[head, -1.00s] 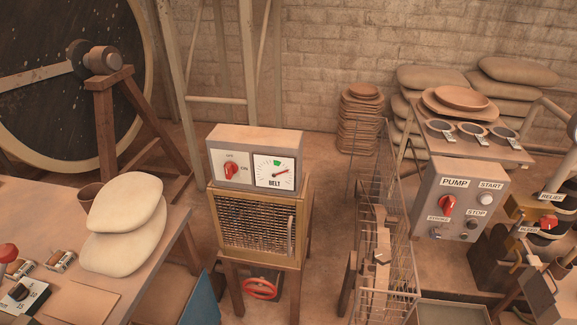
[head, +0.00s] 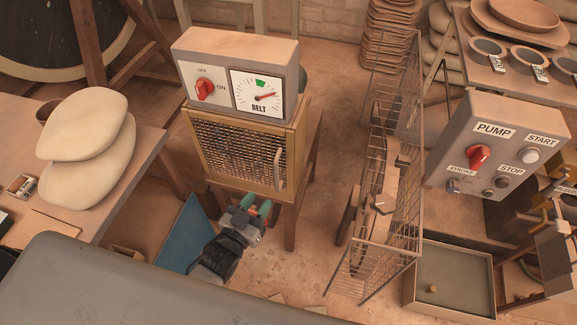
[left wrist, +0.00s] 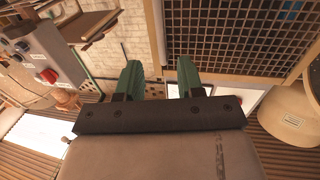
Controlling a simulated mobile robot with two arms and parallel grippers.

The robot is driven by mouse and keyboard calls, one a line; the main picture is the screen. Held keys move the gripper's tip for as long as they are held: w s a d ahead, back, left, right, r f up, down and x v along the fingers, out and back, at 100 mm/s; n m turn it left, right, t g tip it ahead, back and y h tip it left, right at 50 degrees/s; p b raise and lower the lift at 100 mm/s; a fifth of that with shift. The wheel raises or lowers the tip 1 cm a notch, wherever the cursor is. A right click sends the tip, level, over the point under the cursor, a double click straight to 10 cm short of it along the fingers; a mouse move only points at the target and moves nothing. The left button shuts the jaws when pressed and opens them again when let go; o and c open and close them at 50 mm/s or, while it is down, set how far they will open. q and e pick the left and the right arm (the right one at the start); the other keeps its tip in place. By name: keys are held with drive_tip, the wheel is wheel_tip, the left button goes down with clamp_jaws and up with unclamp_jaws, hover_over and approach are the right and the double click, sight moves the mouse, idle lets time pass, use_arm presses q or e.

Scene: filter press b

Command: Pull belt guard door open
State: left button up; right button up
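The belt guard door (head: 235,152) is a wire mesh panel in a wooden frame, on the cabinet under the BELT box (head: 235,72). It looks closed. Its upright pale bar handle (head: 279,168) is at the right side of the door. My left gripper (head: 255,207) is below and in front of the door, lower than the handle and apart from it. In the left wrist view its two green fingers (left wrist: 159,80) are spread with nothing between them. The mesh (left wrist: 240,30) fills the upper right there; the handle does not show. My right gripper is not in view.
A table (head: 120,185) with stacked pale sacks (head: 85,140) stands left. A blue panel (head: 187,235) leans beside my left gripper. A wire cage (head: 390,170) stands to the right, with a tray (head: 450,245) and the PUMP panel (head: 492,150) beyond. Open floor lies between cabinet and cage.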

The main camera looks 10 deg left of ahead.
sight(276, 176)
use_arm(q)
drive_tip(key=x, duration=1)
drive_tip(key=shift+c, duration=0.2)
clamp_jaws()
